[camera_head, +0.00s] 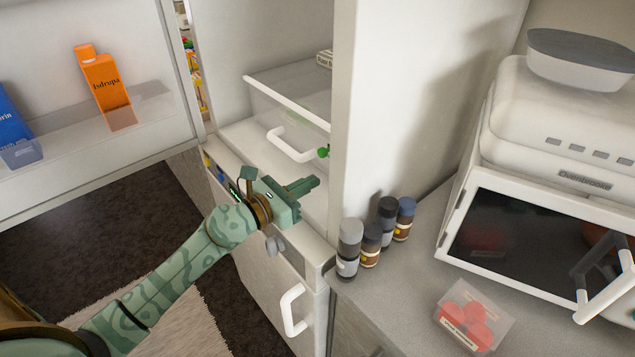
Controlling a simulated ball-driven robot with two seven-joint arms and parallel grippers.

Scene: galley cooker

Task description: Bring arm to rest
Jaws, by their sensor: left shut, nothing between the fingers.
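My left gripper (306,187) is at the end of a green patterned arm that comes in from the lower left. It is shut and empty, in front of the open fridge's lower part, beside the tall white side panel (385,110). I cannot tell whether it touches anything.
The open fridge door (80,170) at left holds an orange bottle (104,82) and a blue carton (12,120). A drawer handle (290,146) is inside the fridge. Several jars (348,248), a clear box of red items (472,316) and a white oven (545,240) stand on the counter.

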